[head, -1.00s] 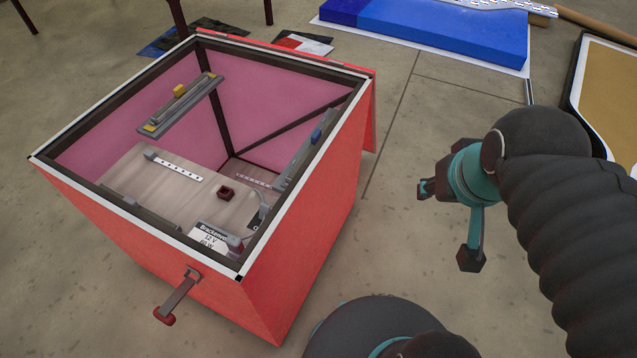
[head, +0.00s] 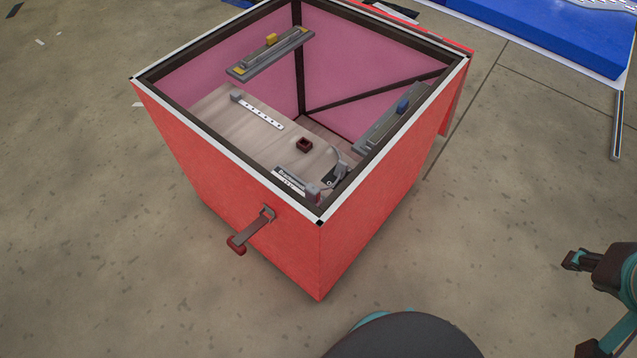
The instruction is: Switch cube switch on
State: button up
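The red cube (head: 250,205) is a box on the floor with an open top, a white rim and pink inner walls. A grey bar with a yellow slider (head: 271,40) spans its back left inside. A grey bar with a blue slider (head: 403,106) lies along its right inner side. A lever with a red end (head: 237,245) sticks out from the front left face. Which of these is the switch I cannot tell. My gripper (head: 590,303) is at the lower right edge, partly cut off. Its fingers are spread and empty, well apart from the cube.
Inside the cube is a wooden board (head: 222,110) with a white perforated strip (head: 262,113), a small dark red square piece (head: 304,145) and a labelled block (head: 290,181). A blue mat (head: 560,30) lies at the back right. The floor between the cube and my gripper is clear.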

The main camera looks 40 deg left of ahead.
aim_at(341, 166)
jog(key=k, duration=0.5)
jog(key=u, duration=1.85)
jog(key=i, duration=0.5)
jog(key=z, duration=0.1)
